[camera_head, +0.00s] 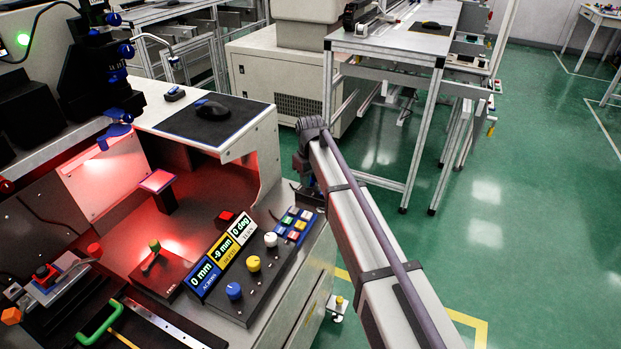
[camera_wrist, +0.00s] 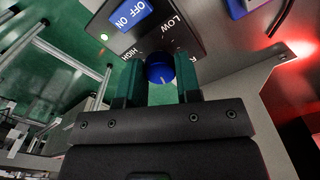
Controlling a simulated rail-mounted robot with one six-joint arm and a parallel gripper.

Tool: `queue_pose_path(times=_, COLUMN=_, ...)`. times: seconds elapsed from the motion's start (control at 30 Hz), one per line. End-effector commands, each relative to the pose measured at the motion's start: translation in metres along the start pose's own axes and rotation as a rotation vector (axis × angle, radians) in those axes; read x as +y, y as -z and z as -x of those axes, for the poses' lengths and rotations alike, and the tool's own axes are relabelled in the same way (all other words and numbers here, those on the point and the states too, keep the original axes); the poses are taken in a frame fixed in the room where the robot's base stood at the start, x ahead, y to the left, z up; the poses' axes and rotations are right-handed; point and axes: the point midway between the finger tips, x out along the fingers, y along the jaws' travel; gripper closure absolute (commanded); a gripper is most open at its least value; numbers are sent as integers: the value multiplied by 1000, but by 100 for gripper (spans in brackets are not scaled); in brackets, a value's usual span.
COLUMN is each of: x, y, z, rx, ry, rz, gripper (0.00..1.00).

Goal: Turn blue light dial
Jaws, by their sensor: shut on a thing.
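In the wrist view a blue dial (camera_wrist: 160,73) with a pale pointer line sits on a dark panel (camera_wrist: 178,42) lettered LOW and HIGH. My gripper (camera_wrist: 158,64) is shut on this dial, with one green finger on each side of it. The dial's pointer faces down and slightly right in the picture. A blue ON/OFF switch label (camera_wrist: 131,14) and a lit green lamp (camera_wrist: 104,37) are on the same panel. In the head view my arm crosses the right half, and my gripper and the held dial cannot be made out.
In the head view a console (camera_head: 243,267) carries a blue dial (camera_head: 233,291), a yellow dial (camera_head: 253,264), a white dial (camera_head: 270,239) and several buttons. Its displays read 0 mm, -9 mm and 0 deg. A red-lit machine bay (camera_head: 150,215) lies left. Green floor (camera_head: 480,230) is open at right.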

Motion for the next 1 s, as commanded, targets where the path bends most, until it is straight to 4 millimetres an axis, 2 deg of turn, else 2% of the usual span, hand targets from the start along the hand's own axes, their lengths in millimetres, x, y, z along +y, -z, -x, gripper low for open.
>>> queue_pose_path(times=0.57, x=0, y=0, z=0, rx=-1, ry=0, rz=33, gripper=92)
queue_pose_path(times=0.6, x=0, y=0, z=0, rx=-1, ry=0, rz=33, gripper=65)
queue_pose_path(times=0.83, x=0, y=0, z=0, rx=0, ry=0, rz=32, gripper=43)
queue_pose_path(times=1.0, x=0, y=0, z=0, rx=0, ry=0, rz=32, gripper=43)
